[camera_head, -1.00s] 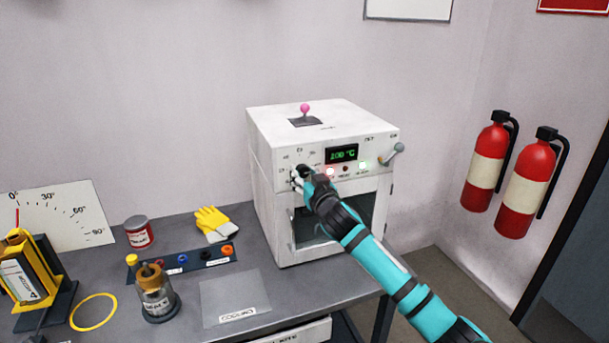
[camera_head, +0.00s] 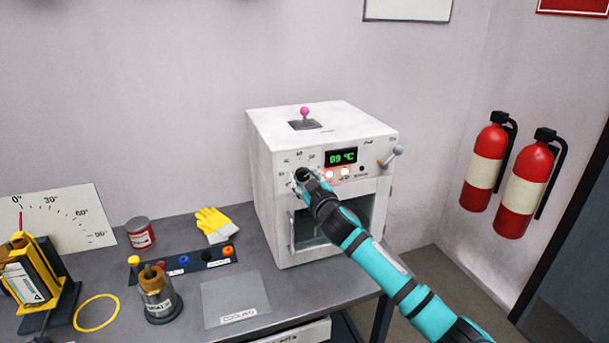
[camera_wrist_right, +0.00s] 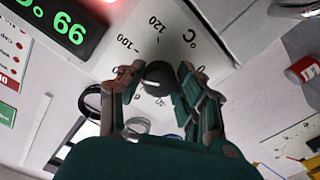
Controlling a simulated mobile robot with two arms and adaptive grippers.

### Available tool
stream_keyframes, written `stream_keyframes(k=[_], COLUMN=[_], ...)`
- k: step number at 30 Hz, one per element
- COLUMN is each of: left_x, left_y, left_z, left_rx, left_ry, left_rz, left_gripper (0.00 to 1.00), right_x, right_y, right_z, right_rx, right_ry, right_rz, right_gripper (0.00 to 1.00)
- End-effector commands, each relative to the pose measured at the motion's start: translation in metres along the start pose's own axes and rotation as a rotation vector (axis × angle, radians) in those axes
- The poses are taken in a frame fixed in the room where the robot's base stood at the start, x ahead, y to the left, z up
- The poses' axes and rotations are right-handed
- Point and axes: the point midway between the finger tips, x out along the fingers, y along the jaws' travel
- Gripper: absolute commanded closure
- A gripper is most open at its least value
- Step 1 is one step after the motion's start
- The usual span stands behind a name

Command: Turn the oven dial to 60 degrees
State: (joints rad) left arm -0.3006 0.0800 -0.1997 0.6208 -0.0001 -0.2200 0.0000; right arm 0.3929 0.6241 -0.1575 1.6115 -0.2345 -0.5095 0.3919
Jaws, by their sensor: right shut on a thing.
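The black dial (camera_wrist_right: 158,77) is on the oven's front panel, left of the display in the head view. My right gripper (camera_head: 303,175) is at the dial and hides most of it there. In the right wrist view my right gripper (camera_wrist_right: 155,85) is shut on the dial, one finger on each side. Marks 100 and 120 show beside the dial. My left gripper is not in view.
A small lever (camera_head: 390,157) is at the panel's right and a pink-topped stick (camera_head: 305,113) on the oven's top. Left on the table are yellow gloves (camera_head: 213,224), a jar (camera_head: 157,296) and a red can (camera_head: 140,234). Fire extinguishers (camera_head: 527,185) hang at the right.

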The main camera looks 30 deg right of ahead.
Motion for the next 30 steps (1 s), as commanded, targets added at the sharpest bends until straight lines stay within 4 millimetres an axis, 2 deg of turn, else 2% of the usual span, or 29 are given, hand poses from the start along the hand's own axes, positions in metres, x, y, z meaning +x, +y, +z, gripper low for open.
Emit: stream_keyframes(k=[21, 30], left_x=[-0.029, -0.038], left_y=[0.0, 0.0], left_z=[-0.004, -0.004], left_rx=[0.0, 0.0], left_ry=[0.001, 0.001], left_rz=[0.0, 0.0], left_gripper=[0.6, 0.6], right_x=[0.0, 0.0], right_y=[0.002, 0.001], right_z=[-0.002, -0.001], right_rx=[-0.683, -0.925], right_ry=[-0.001, 0.0], right_rz=[-0.001, -0.002], right_gripper=[0.98, 0.98])
